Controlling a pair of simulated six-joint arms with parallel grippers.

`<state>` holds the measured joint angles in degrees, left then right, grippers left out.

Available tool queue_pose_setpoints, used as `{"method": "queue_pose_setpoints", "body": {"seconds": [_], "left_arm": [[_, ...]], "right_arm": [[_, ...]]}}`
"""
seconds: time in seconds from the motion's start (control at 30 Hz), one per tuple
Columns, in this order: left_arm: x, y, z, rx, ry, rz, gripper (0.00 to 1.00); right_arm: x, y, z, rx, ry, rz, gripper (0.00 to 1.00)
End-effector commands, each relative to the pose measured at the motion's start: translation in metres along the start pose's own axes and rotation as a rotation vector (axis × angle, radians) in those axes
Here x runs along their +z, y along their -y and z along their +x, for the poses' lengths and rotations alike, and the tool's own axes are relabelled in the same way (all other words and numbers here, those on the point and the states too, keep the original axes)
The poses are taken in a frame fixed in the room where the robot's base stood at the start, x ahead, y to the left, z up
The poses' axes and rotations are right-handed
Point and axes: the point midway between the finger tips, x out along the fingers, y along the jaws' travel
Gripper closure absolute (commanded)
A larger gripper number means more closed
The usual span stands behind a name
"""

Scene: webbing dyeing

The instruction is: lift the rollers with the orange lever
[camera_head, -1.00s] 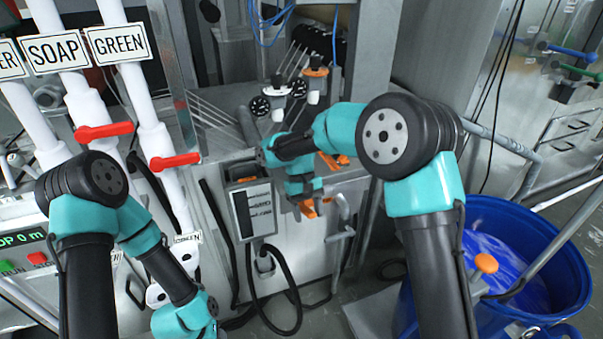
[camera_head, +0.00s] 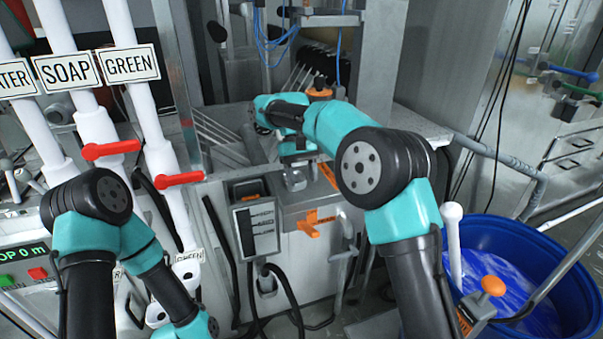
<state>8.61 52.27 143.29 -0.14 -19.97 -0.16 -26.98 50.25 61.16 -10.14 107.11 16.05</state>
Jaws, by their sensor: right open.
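A T-shaped orange lever (camera_head: 308,224) sticks out from the front of the grey machine at the middle. My right gripper (camera_head: 295,181) is open just above and behind it, apart from it as far as I can see, with nothing visible between its fingers. My right arm partly covers the machine top. Dark rollers (camera_head: 318,62) show at the back of the machine, with thin strands running down from them; whether they are the task's rollers I cannot tell. My left arm reaches down at the lower left, and its gripper is outside the picture.
An orange strip (camera_head: 326,175) and an orange knob (camera_head: 320,93) are also on the machine. A control box (camera_head: 256,225) hangs on its front. White pipes with red handles (camera_head: 179,180) stand at left. A blue barrel (camera_head: 560,255) with blue liquid is at right, near another orange knob (camera_head: 493,285).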

Motion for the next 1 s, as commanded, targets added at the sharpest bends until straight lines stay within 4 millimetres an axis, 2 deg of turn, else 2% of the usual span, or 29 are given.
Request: {"method": "queue_pose_setpoints", "body": {"seconds": [0.13,0.5,0.8,1.0], "left_arm": [[0.000,0.000,0.000,0.000,0.000,0.000,0.57],[0.000,0.000,0.000,0.000,0.000,0.000,0.57],[0.000,0.000,0.000,0.000,0.000,0.000,0.57],[0.000,0.000,0.000,0.000,0.000,0.000,0.57]], "right_arm": [[0.000,0.000,-0.008,0.000,-0.001,0.000,0.47],[0.001,0.000,-0.009,0.000,-0.003,0.000,0.47],[0.019,0.000,-0.009,0.001,-0.107,0.000,0.47],[0.021,0.000,-0.007,0.000,-0.126,0.000,0.47]]}}
